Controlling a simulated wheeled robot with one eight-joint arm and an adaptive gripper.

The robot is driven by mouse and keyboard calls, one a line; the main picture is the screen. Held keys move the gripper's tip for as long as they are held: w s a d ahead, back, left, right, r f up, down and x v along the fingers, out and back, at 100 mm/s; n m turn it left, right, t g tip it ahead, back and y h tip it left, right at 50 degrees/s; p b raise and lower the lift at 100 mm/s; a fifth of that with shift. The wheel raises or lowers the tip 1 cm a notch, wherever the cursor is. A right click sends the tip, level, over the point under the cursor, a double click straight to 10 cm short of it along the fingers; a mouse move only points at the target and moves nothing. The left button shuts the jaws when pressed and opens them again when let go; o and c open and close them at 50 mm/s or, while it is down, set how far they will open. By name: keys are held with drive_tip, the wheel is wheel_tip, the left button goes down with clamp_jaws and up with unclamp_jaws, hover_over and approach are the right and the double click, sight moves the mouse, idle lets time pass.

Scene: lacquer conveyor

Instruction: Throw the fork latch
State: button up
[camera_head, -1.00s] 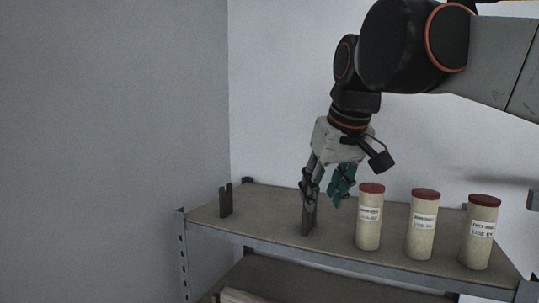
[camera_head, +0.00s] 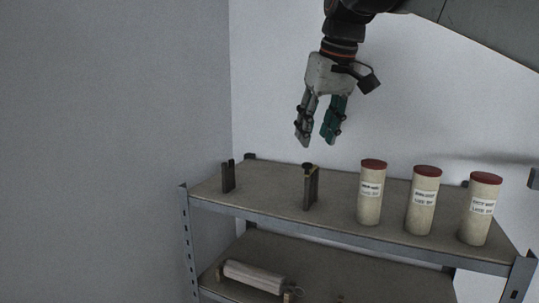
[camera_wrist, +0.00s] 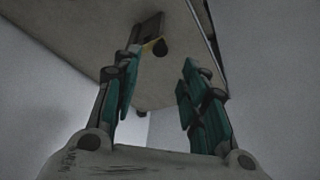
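A dark upright post (camera_head: 311,188) stands on the top shelf, with a small black round piece and a brass-coloured edge at its top. The post also shows in the wrist view (camera_wrist: 149,26), with the black round piece (camera_wrist: 160,47) beside the brass strip. A second dark post with a notched, fork-like top (camera_head: 228,177) stands to its left. I cannot tell for certain which part is the latch. My gripper (camera_head: 316,140) hangs above the first post, apart from it. Its fingers, also in the wrist view (camera_wrist: 160,62), are spread and empty.
Three cream canisters with red lids (camera_head: 370,195) (camera_head: 422,202) (camera_head: 479,210) stand right of the posts on the top shelf (camera_head: 270,195). A pale cylinder (camera_head: 253,276) lies on the lower shelf. A grey wall closes the left side.

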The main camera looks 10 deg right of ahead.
sight(309, 165)
drive_tip(key=x, duration=0.7)
drive_tip(key=shift+f+p, duration=0.1)
drive_tip(key=shift+p, duration=0.3)
clamp_jaws()
